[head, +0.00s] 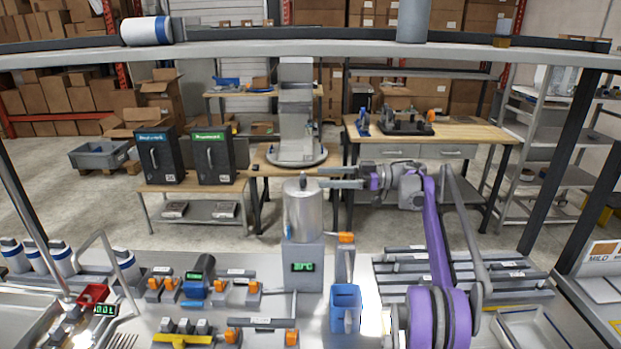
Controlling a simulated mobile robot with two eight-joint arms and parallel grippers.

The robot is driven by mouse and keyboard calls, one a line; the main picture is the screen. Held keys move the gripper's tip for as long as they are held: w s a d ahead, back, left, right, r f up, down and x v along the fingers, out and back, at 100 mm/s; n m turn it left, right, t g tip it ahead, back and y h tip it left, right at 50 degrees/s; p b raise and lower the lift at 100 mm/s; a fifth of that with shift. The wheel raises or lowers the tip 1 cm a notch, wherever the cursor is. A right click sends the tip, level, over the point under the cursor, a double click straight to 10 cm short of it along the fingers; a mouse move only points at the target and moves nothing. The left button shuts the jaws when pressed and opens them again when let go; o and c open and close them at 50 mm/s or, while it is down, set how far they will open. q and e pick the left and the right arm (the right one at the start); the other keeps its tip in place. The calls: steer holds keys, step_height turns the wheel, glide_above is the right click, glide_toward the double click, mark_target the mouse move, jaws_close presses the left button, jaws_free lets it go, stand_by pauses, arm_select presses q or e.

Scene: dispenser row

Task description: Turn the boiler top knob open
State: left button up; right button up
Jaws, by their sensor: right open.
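The boiler (303,215) is a silver upright cylinder on a grey base with a green-lit display, near the middle of the bench. Its small dark top knob (302,183) sits on the lid. My right gripper (323,177) comes in from the right, level with the lid top. Its two grey fingers are apart and point left, with tips close to the knob's right side. I cannot tell whether they touch the knob. Nothing shows between the fingers. My left gripper is not in view.
Several small orange-tipped fittings lie at the front left. An overhead shelf (300,48) crosses the top. Grey rails (480,268) lie to the right of the boiler.

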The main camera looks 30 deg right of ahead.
steer(key=v, duration=0.3)
steer(key=shift+s+d, duration=0.2)
steer(key=shift+d, duration=0.15)
stand_by(0.3)
